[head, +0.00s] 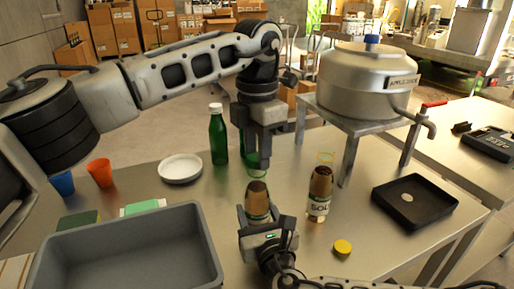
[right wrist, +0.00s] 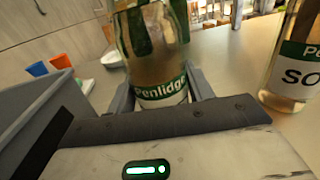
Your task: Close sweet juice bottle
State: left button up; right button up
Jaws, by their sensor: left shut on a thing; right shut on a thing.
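A juice bottle (head: 257,202) with brown contents stands upright in my right gripper (head: 259,232), whose fingers close around its lower part. In the right wrist view the bottle (right wrist: 157,50) shows a green and white "Penlidge" label; its flavour word is hidden. My left gripper (head: 258,162) points straight down just above this bottle's mouth. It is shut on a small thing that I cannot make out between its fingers. A second juice bottle (head: 319,194), labelled "SOU...", stands open to the right; it also shows in the right wrist view (right wrist: 296,65). A yellow cap (head: 342,247) lies on the table.
A grey bin (head: 130,250) fills the front left. Green bottles (head: 218,138), a white dish (head: 181,168) and an orange cup (head: 100,172) stand behind it. A metal tank (head: 365,85) on a stand and a black tray (head: 413,202) are at right.

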pick_arm(q)
jog(key=shift+f, duration=0.55)
jog(key=m, duration=0.5)
jog(key=shift+m, duration=0.3)
jog(key=m, duration=2.7)
